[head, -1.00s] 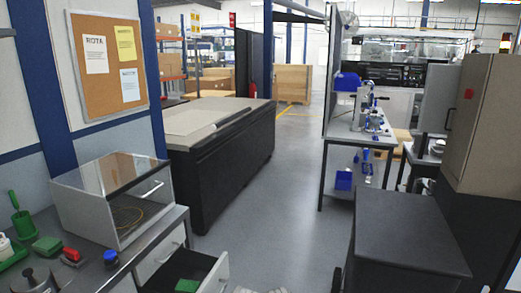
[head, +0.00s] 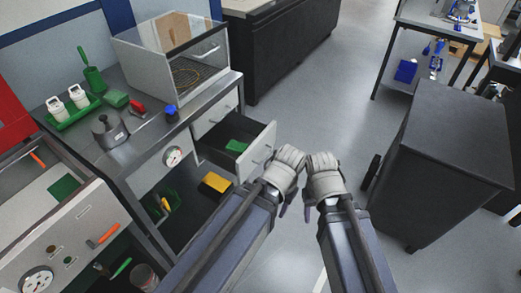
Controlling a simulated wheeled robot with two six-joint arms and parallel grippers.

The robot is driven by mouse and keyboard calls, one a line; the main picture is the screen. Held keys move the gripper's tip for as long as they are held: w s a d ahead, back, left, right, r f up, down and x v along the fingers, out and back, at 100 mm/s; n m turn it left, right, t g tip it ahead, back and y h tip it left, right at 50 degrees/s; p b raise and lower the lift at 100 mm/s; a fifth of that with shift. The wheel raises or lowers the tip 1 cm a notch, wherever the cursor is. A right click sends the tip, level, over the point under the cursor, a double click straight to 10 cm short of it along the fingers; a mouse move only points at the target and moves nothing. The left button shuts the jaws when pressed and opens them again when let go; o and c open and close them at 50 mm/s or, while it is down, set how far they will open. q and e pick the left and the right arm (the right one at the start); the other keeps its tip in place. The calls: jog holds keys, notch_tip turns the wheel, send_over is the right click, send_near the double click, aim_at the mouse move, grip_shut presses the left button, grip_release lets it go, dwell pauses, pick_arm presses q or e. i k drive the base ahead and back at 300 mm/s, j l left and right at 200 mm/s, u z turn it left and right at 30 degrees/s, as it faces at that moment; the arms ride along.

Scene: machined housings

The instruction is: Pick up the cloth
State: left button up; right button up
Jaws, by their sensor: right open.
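No cloth can be made out with certainty. A flat green item (head: 116,99) lies on the grey workbench, and another flat green item (head: 236,146) lies in the open drawer; I cannot tell if either is the cloth. My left gripper (head: 289,163) and my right gripper (head: 322,168) are pale grey and sit side by side over the floor, just right of the open drawer. Both are apart from the green items. The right gripper is open with nothing visible in it. The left gripper's jaws cannot be read from this angle.
The open drawer (head: 257,153) juts out from the workbench (head: 150,143). On the bench are a clear-topped case (head: 181,72), a green tray (head: 66,112) with white bottles and a grey metal part (head: 109,130). A black cabinet (head: 445,150) stands right. Floor between is clear.

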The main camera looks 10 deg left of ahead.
aim_at(236, 148)
jog(key=k+j+u, duration=0.1)
jog(key=k+j, duration=0.2)
jog(key=k, duration=0.25)
jog(key=u, duration=2.25)
jog(key=z, duration=1.4)
